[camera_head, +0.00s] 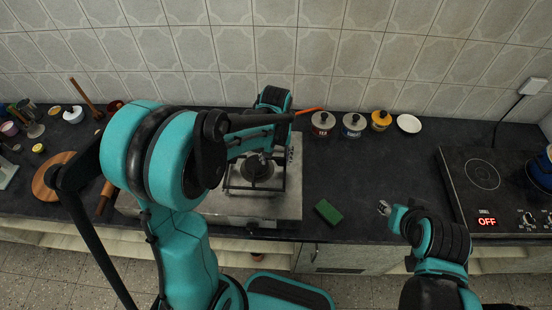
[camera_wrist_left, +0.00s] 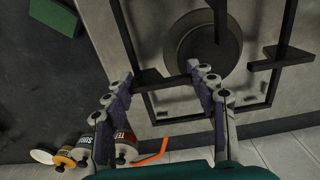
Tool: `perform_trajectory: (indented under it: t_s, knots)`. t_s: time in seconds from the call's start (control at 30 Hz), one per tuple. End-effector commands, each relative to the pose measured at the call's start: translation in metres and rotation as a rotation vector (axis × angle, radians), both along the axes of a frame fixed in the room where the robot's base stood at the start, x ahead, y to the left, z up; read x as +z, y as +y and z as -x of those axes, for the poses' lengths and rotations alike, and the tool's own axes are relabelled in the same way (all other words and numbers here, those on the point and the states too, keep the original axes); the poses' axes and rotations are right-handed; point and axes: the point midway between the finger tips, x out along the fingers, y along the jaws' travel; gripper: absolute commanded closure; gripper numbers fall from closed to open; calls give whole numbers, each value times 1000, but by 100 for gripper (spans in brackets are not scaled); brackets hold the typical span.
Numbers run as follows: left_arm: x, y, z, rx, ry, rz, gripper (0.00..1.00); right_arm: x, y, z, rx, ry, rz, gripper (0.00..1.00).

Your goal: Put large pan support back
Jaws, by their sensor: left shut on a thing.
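The large pan support (camera_head: 283,180) is a black square metal frame with inward prongs. It is over the burner (camera_head: 257,170) of the steel gas stove (camera_head: 290,205) in the head view. In the left wrist view, the pan support (camera_wrist_left: 280,58) surrounds the round burner (camera_wrist_left: 185,45). I cannot tell whether the support touches the stove top. My right gripper (camera_head: 384,208) is empty, its small fingers apart, above the counter's front edge.
A green sponge (camera_head: 328,211) lies right of the stove. Several lidded jars (camera_head: 322,124) and a white saucer (camera_head: 409,123) stand near the wall. An orange hose (camera_wrist_left: 152,153) runs behind the stove. An electric hob (camera_head: 490,190) is at right. The counter between is mostly clear.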

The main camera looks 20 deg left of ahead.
Motion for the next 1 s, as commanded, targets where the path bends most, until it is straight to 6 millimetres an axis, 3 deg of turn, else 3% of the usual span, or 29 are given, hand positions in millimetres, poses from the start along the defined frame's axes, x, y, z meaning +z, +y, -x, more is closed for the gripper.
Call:
perform_trajectory:
  t_s: [0.67,0.7,0.73,1.0]
  knots:
    - [-11,0,0,0,0,0,82,-10,0,0,0,0,0,60]
    - [-11,0,0,0,0,0,33,-10,0,0,0,0,0,60]
    - [-11,0,0,0,0,0,25,-10,0,0,0,0,0,60]
    - [-10,0,0,0,0,0,23,-10,0,0,0,0,0,60]
